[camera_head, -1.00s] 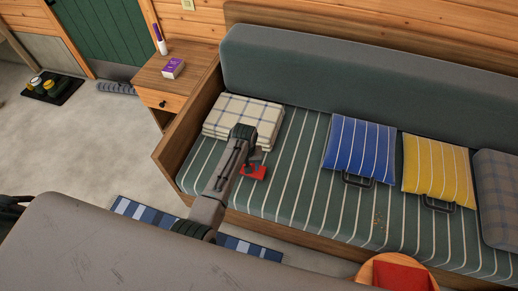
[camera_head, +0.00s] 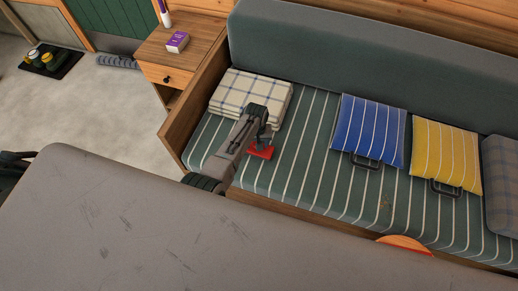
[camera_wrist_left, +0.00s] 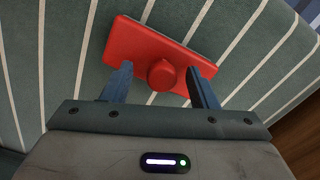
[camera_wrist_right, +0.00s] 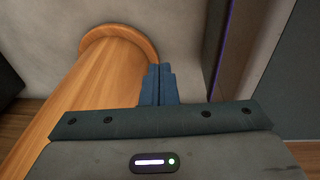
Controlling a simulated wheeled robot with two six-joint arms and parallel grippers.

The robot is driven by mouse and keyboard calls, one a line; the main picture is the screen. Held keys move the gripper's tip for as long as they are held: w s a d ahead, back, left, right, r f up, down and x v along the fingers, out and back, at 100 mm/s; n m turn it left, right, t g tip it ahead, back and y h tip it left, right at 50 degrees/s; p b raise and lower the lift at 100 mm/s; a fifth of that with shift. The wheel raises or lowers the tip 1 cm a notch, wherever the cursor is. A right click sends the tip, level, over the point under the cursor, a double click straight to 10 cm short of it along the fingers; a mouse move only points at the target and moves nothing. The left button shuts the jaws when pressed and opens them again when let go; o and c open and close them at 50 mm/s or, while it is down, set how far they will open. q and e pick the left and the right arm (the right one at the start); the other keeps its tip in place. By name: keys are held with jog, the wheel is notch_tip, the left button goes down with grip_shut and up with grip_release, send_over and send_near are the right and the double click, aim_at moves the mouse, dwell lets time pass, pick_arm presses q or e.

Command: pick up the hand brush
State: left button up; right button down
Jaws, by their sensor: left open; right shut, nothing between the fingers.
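A red object (camera_head: 261,152), seemingly the hand brush, lies on the green striped seat of the sofa. In the left wrist view it is a flat red rectangle (camera_wrist_left: 135,45) with a round red knob or handle end towards me. No bristles show. My left gripper (camera_wrist_left: 160,70) is open, its fingers either side of the knob; I cannot tell whether they touch it. In the head view my left gripper (camera_head: 265,138) is over the seat beside the red object, partly covering it. My right gripper (camera_wrist_right: 160,72) is shut and empty, in front of a rounded wooden piece (camera_wrist_right: 95,90).
A folded checked blanket (camera_head: 250,92) lies just behind the left gripper. Blue (camera_head: 370,130) and yellow (camera_head: 447,152) striped cushions lie to the right. The sofa's wooden arm (camera_head: 190,125) stands at the left. A round wooden-rimmed item (camera_head: 405,242) shows at lower right.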

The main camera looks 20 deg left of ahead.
pick_arm(q)
jog(key=shift+w+a+f, duration=0.1)
jog(key=shift+f, duration=0.4)
jog(key=shift+r, duration=0.1)
jog(key=shift+c, duration=0.3)
jog(key=c, duration=1)
jog(key=shift+c, duration=0.3)
jog(key=shift+r, duration=0.1)
